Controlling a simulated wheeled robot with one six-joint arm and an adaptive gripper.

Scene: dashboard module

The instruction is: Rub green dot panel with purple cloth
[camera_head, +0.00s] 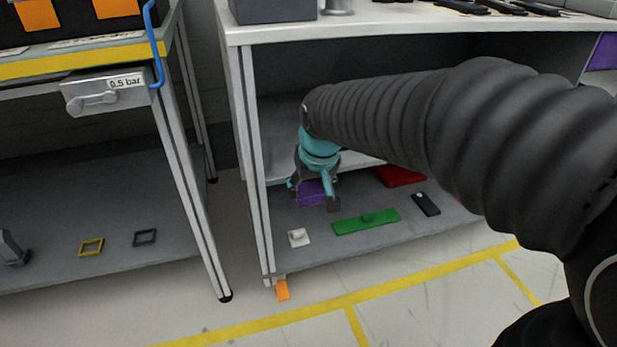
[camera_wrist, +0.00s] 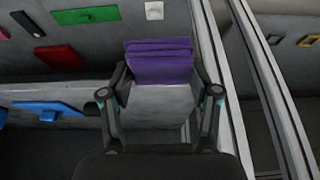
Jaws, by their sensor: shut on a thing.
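My gripper (camera_head: 312,193) is down at the lower shelf of the right-hand bench, fingers pointing downward. It is shut on the folded purple cloth (camera_head: 308,190), which also shows between the fingers in the wrist view (camera_wrist: 158,62). A flat green piece (camera_head: 366,222) with a small raised knob lies on the shelf, to the right of the cloth and apart from it. It also shows at upper left in the wrist view (camera_wrist: 86,15). I cannot make out a panel marked with a green dot.
A white piece (camera_head: 299,237), a black piece (camera_head: 426,204) and a red block (camera_head: 399,175) lie on the same shelf (camera_head: 400,238). Bench legs (camera_head: 251,170) stand left of my gripper, and the worktop (camera_head: 400,26) is above. A blue object (camera_wrist: 47,107) shows in the wrist view.

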